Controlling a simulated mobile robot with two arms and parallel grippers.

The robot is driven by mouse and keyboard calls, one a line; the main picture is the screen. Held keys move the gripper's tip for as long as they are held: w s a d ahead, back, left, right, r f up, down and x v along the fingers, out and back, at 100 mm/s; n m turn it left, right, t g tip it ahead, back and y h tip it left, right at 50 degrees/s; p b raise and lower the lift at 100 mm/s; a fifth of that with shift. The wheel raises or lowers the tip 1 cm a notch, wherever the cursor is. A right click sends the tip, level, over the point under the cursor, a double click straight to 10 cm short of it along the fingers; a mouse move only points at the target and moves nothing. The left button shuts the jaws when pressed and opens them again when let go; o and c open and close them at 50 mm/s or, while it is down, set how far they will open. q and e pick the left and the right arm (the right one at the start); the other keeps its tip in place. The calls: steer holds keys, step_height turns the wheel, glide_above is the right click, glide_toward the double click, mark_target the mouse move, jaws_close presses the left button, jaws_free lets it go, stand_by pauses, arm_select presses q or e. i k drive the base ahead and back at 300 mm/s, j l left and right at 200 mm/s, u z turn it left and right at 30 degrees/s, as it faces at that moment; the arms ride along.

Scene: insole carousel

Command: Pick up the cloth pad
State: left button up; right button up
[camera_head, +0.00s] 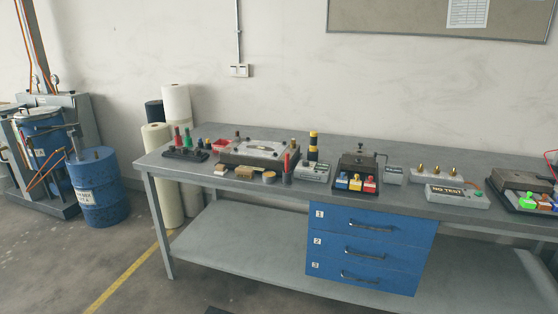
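No gripper of mine shows in the head view. A workbench (290,204) stands against the wall. Near its front edge, left of centre, lie a small pale beige item (220,169), a brown block (243,173) and a round tan item (268,175). One of these may be the cloth pad, but they are too small for me to tell which. Nothing is touching them from above.
Behind them is a grey fixture (260,152). A blue drawer unit (368,250) hangs below the bench. A blue barrel (98,188) and rolls (178,110) stand left.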

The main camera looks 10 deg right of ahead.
mark_target(221, 169)
steer(key=i+j+z, duration=0.3)
steer(key=i+j, duration=0.25)
steer(key=i, duration=0.35)
steer(key=i+j+z, duration=0.35)
steer(key=i+j, duration=0.45)
